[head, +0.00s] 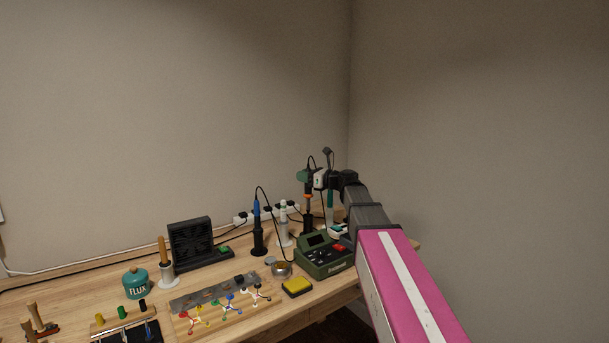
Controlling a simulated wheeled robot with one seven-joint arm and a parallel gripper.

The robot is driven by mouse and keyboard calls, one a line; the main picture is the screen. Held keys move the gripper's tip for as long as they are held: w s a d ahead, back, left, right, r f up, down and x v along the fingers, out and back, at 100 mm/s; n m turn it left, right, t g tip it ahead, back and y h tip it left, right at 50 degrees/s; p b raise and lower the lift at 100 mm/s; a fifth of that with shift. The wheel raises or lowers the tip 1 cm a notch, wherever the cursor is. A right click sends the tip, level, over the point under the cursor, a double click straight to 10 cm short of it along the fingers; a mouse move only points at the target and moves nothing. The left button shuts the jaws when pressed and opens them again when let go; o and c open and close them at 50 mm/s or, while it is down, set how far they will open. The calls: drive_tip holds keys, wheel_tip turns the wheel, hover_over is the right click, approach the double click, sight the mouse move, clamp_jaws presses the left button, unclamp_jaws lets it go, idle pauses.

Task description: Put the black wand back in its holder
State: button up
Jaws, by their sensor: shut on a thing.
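The black wand (308,187) is small in the head view, upright at the back right of the bench, with a cable looping from its top. My gripper (304,176) reaches in from the right at the wand's upper part and is shut on it. An orange band shows on the wand's line, just below the grip. A dark stand (307,222) is directly below, in line with the wand. At this size I cannot tell whether the wand's lower end is inside the stand or above it.
A green station (323,262) stands in front, a blue-handled iron (257,212) in its stand to the left. A white holder (283,228), power strip (243,218), yellow sponge (296,286) and black fan unit (191,240) are also on the bench. A teal-handled tool (330,197) is close on the right.

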drive_tip(key=shift+f, duration=1.75)
drive_tip(key=shift+f, duration=1.35)
drive_tip(key=shift+f, duration=0.7)
drive_tip(key=o, duration=1.6)
